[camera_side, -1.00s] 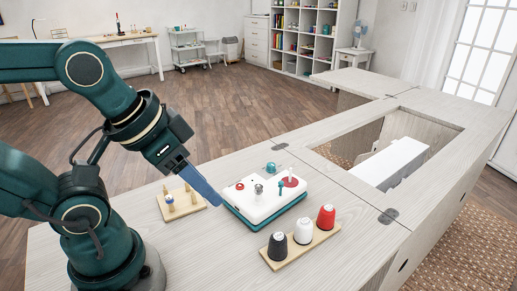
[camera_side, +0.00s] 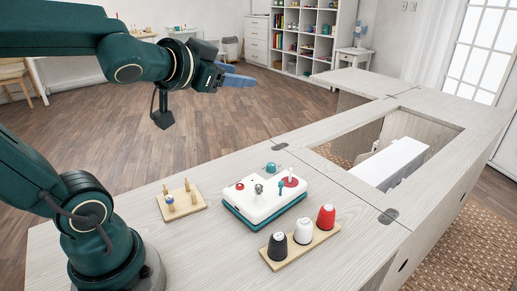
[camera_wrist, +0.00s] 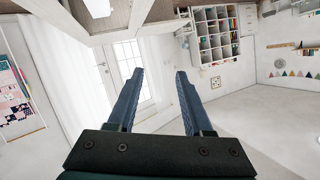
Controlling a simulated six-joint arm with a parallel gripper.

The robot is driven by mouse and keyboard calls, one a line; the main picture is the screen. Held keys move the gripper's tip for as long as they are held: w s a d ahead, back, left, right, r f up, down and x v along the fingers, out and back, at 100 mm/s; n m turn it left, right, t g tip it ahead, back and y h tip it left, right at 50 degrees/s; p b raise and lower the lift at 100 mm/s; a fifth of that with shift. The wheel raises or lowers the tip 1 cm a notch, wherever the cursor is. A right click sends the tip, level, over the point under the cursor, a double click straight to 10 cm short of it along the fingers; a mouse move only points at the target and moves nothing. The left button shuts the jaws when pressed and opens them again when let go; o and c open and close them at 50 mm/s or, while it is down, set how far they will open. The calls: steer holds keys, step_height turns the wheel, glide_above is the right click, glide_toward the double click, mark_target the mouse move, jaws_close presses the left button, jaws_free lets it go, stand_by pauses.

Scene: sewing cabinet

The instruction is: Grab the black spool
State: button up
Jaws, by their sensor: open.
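The black spool (camera_side: 278,247) stands upright on a wooden rack (camera_side: 291,256) near the front of the cabinet top in the side view. A white spool (camera_side: 303,231) and a red spool (camera_side: 326,217) stand in line with it on the same rack. My gripper (camera_side: 254,79) is raised high above the cabinet, far from the spools, and points roughly level to the right. In the wrist view its two blue fingers (camera_wrist: 158,80) are spread apart with nothing between them. The wrist view shows no spools, only the room.
A white and teal device (camera_side: 262,203) with knobs sits behind the spool rack. A small peg board (camera_side: 182,202) with several bobbins is to its left. The cabinet opening with a white machine (camera_side: 392,160) is at the right.

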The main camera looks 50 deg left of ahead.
steer(key=w+d+r+m+t+h, duration=0.1)
steer(key=w+d+m+t+h, duration=0.1)
steer(key=w+m+h, duration=0.1)
steer(key=m+g+h, duration=0.6)
steer(key=m+h, duration=0.1)
steer(key=h, duration=0.5)
glide_above(278, 242)
steer(key=s+a, duration=0.3)
steer(key=a, duration=0.1)
step_height(278, 242, down, 9)
steer(key=f, duration=1.6)
steer(key=shift+w+a+f, duration=0.2)
steer(key=shift+w, duration=0.15)
steer(key=shift+w+d+f, duration=0.1)
steer(key=shift+d+f, duration=0.05)
steer(key=shift+f, duration=0.1)
steer(key=shift+x, duration=2.4)
jaws_close()
